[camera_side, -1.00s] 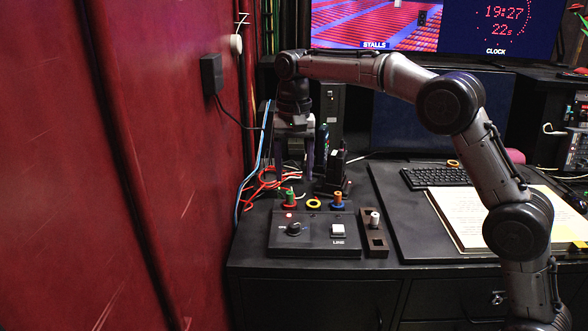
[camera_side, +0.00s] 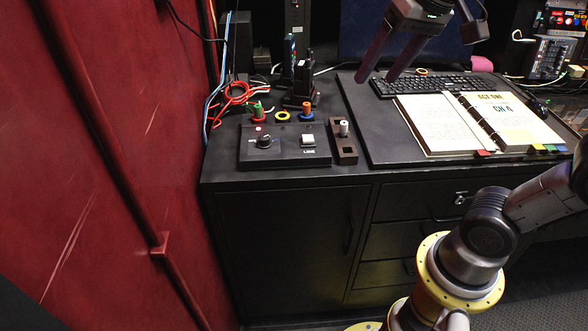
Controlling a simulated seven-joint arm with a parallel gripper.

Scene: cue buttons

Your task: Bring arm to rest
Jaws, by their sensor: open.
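My gripper (camera_side: 377,79) is open and empty. It hangs at the top of the side view, its two dark fingers pointing down and to the left, apart from each other. It shows in front of the desk mat, left of the keyboard (camera_side: 440,85). Nothing is between the fingers. The black cue box (camera_side: 284,160) sits on the desk to the lower left, apart from the gripper. It carries a dark knob (camera_side: 264,141), a white square button (camera_side: 308,140) and a small red light. Much of my upper arm is out of frame.
Green (camera_side: 257,109) and blue-orange (camera_side: 306,111) pegs and a yellow ring (camera_side: 282,115) stand behind the box. A dark block (camera_side: 343,147) holds a white peg. An open script binder (camera_side: 478,125) lies on the mat.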

